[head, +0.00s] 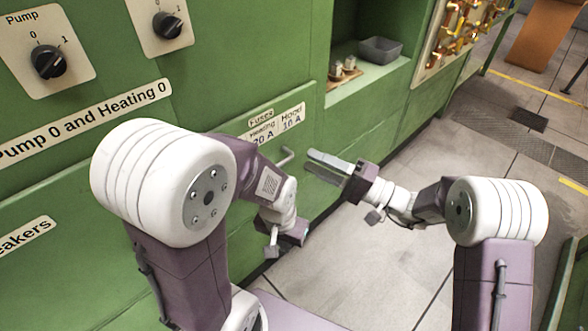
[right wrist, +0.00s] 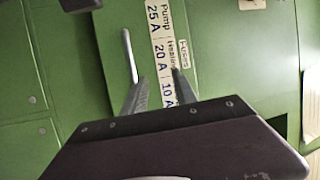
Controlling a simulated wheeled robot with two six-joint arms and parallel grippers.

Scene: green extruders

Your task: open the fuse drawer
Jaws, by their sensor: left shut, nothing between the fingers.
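The fuse drawer front (head: 262,152) is a green panel low on the green cabinet, labelled "Fuses", "Heating 20 A" and "Hoods 10 A"; it looks flush with the cabinet. Its grey bar handle (head: 286,158) also shows in the right wrist view (right wrist: 128,55). My right gripper (head: 312,164) is open, its fingers pointing at the drawer just right of the handle. In the right wrist view its fingers (right wrist: 158,93) stand apart; the handle is near the left finger, and I cannot tell if they touch. My left gripper (head: 301,233) is shut and empty, below the handle; its fingertips are mostly hidden.
Black rotary knobs (head: 48,62) sit on the cabinet at upper left. A recessed shelf (head: 372,78) with a grey bin (head: 380,50) and small parts is right of the drawer. Grey tiled floor (head: 400,270) lies open in front of the cabinet.

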